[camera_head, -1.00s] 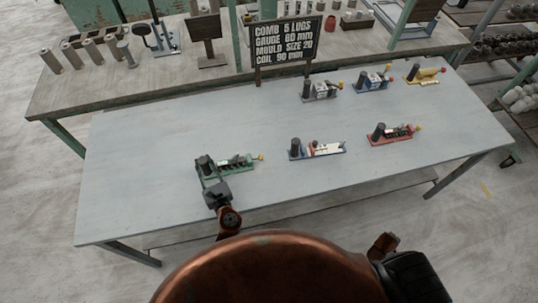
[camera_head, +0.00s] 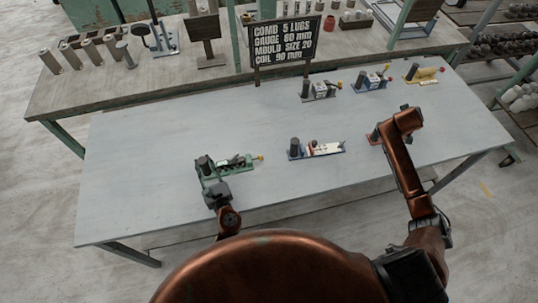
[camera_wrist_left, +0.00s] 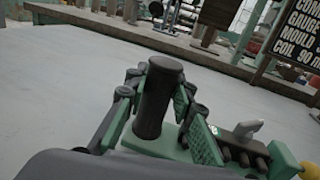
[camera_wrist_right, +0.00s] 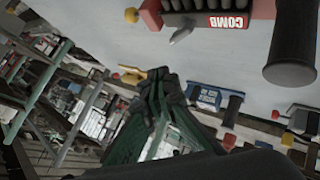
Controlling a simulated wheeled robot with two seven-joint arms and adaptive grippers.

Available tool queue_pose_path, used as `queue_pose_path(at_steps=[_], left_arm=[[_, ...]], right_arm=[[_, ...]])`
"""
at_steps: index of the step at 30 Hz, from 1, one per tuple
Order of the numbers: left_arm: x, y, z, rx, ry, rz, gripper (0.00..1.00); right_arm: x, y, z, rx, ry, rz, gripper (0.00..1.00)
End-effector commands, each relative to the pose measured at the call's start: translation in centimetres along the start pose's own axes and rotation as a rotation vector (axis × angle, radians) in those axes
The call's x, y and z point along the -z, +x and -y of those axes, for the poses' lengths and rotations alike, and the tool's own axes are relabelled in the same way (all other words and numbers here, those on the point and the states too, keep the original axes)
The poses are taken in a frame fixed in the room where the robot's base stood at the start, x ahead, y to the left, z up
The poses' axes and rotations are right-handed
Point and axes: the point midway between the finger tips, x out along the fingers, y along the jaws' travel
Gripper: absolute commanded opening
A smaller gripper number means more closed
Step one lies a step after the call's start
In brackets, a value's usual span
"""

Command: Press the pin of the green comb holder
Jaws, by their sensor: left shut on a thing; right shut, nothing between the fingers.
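The green comb holder (camera_head: 236,163) lies on the front left of the grey table, with a black post at its left end and a yellow knob (camera_head: 260,157) at its right end. My left gripper (camera_head: 210,178) is shut on the black post, which stands between the fingers in the left wrist view (camera_wrist_left: 158,100). A grey tab and the yellow knob (camera_wrist_left: 309,170) show to the right there. I cannot tell which part is the pin. My right gripper (camera_wrist_right: 168,88) is shut and empty in the right wrist view; in the head view I cannot make out its fingertips.
A red holder (camera_wrist_right: 205,18) labelled COMB is near the right gripper. A white-topped blue holder (camera_head: 318,150) lies between the arms. Grey, blue and yellow holders (camera_head: 424,76) are at the back right. A sign (camera_head: 283,43) stands behind. The table's left side is clear.

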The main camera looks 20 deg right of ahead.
Motion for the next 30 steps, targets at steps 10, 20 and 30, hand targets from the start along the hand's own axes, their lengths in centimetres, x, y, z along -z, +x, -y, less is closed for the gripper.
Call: queue_pose_path(at_steps=[10, 20, 30], left_arm=[[0.6, -0.1, -0.1, 0.001, 0.002, -0.009, 0.00], [0.6, -0.1, -0.1, 0.000, 0.002, -0.009, 0.00], [0.6, -0.1, -0.1, -0.001, 0.002, -0.010, 0.00]], right_arm=[[16.6, -18.8, 16.4, 0.671, 0.330, -0.300, 0.00], [8.9, -29.6, 34.8, 1.095, 0.214, -0.016, 0.00], [3.8, -30.9, 39.6, 1.143, 0.133, 0.136, 0.00]])
